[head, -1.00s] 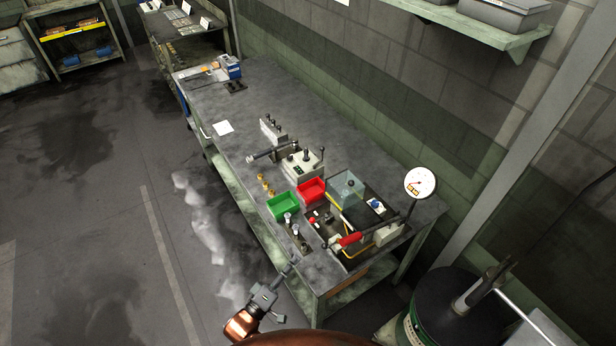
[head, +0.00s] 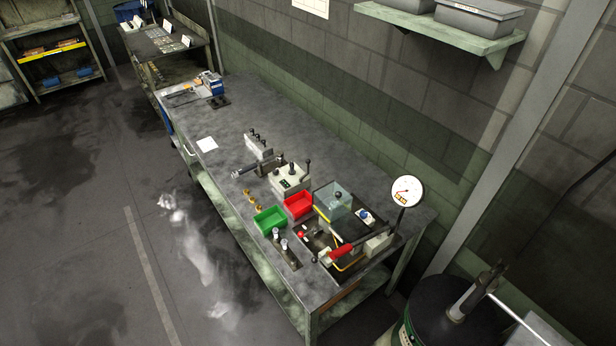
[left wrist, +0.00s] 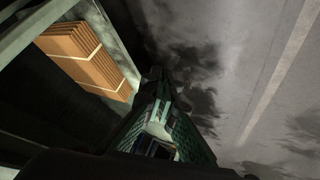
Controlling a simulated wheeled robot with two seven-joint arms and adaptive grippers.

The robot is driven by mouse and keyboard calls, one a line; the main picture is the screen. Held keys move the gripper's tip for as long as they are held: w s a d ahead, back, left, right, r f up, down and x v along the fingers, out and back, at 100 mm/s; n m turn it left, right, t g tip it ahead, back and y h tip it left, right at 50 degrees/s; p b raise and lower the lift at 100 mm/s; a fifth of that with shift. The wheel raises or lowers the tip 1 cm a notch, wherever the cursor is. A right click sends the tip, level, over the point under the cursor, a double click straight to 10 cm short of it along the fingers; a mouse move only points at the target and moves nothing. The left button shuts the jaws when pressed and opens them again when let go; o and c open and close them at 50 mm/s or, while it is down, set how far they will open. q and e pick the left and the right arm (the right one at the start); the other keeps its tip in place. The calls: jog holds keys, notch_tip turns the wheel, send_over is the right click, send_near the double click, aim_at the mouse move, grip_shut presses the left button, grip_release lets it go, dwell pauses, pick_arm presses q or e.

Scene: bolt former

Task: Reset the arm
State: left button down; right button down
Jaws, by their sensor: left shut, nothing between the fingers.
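My left gripper (left wrist: 162,78) shows in the left wrist view, pointing away over the dark floor. Its fingers look closed with nothing between them. It is out of the head view, and my right gripper is in neither view. Brass pieces (head: 253,199) stand in a row left of the bins.
In the left wrist view a stack of brown boards (left wrist: 85,58) lies to the left of the gripper, near a pale frame edge. A dark drum (head: 445,315) stands right of the bench. The floor (head: 80,220) left of the bench is open.

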pick_arm(q)
jog(key=s+a+f+m+g, duration=0.1)
jog(key=s+f, duration=0.3)
jog(key=s, duration=0.5)
jog(key=s+a+f+m+g+y, duration=0.1)
jog(key=s+a+f+g, duration=0.1)
jog(key=s, duration=0.7)
jog(key=s+a+f+m+g+y, duration=0.1)
jog(key=s+a+f+g, duration=0.1)
jog(key=s+f, duration=0.4)
jog(key=s+g, duration=0.1)
jog(key=s, duration=0.3)
jog(key=shift+a+f+m+g+b, duration=0.15)
jog(key=shift+a+m+g+b, duration=0.15)
jog(key=shift+a+b, duration=0.05)
jog(key=shift+s, duration=0.1)
